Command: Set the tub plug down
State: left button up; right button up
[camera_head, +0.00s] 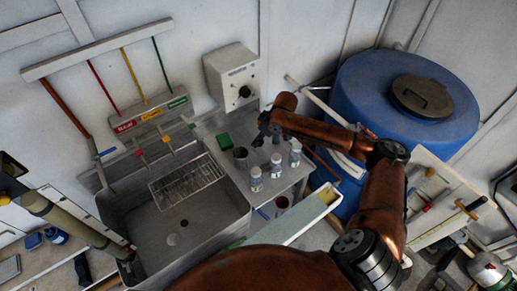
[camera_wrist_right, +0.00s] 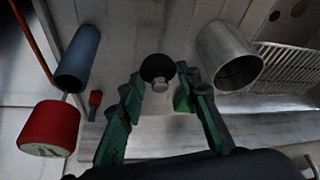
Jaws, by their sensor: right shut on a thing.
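The tub plug (camera_wrist_right: 157,68) is a dark round disc with a metal knob, seen between the fingertips of my right gripper (camera_wrist_right: 158,85) in the right wrist view. The right gripper is shut on it, with the green-lined fingers on either side of the knob. In the head view my right gripper (camera_head: 265,130) is above the steel counter, just right of the sink (camera_head: 150,235). The plug is too small there to make out clearly. How far it is above the counter, I cannot tell. My left gripper is not in view.
A wire rack (camera_head: 187,181) lies across the sink. A blue barrel (camera_head: 355,95) stands at the right.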

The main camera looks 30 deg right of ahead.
aim_at(259, 152)
jog(key=shift+f, duration=0.95)
notch_tip(259, 152, down, 4)
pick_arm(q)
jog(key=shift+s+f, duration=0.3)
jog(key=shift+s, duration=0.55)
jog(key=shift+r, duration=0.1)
pick_arm(e)
jog(key=shift+f, duration=0.1)
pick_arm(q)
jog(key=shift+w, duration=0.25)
pick_arm(e)
jog(key=o, duration=1)
jog(key=shift+c, duration=0.2)
jog(key=shift+s+r, duration=0.1)
jog(key=shift+r, duration=0.2)
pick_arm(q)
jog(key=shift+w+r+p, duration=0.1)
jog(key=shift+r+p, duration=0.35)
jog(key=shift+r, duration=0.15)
pick_arm(e)
jog(key=v, duration=1.1)
jog(key=shift+r, duration=0.3)
